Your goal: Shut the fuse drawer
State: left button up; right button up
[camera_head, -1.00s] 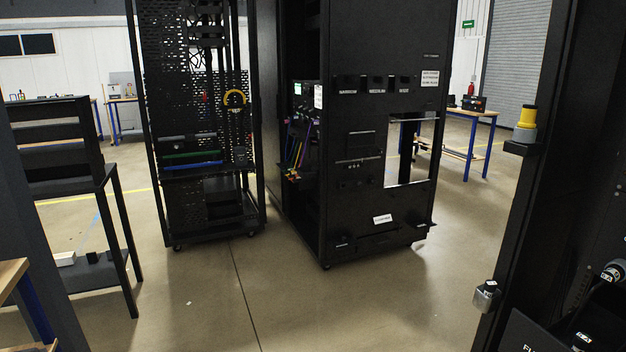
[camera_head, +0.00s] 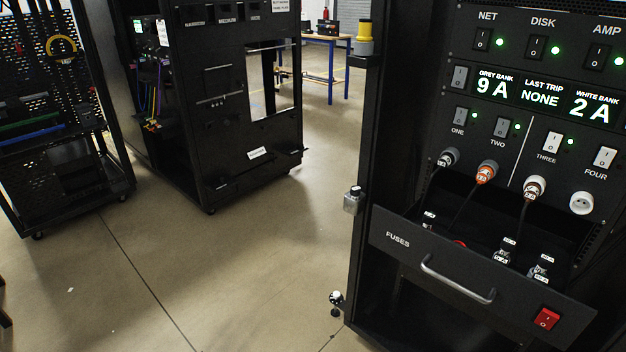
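The fuse drawer (camera_head: 400,258) is at the lower right, in a black rack. It is pulled out, with its black front labelled FUSES standing forward of the rack. A silver bar handle (camera_head: 456,284) runs across the front, and a red switch (camera_head: 546,318) is at its right end. Inside the open drawer I see several fuse holders (camera_head: 503,250) with white labels and part of a round red thing (camera_head: 459,244). Neither of my grippers shows in this view.
Above the drawer, a panel (camera_head: 520,92) carries switches, green lights and a lit display. Cables hang from sockets (camera_head: 486,174) toward the drawer. A yellow-topped beacon (camera_head: 364,38) and a latch (camera_head: 353,200) stick out from the rack's left edge. The floor (camera_head: 250,270) to the left is clear.

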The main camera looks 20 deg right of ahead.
aim_at(460, 260)
jog(key=l+z, duration=0.15)
jog(key=z, duration=1.6)
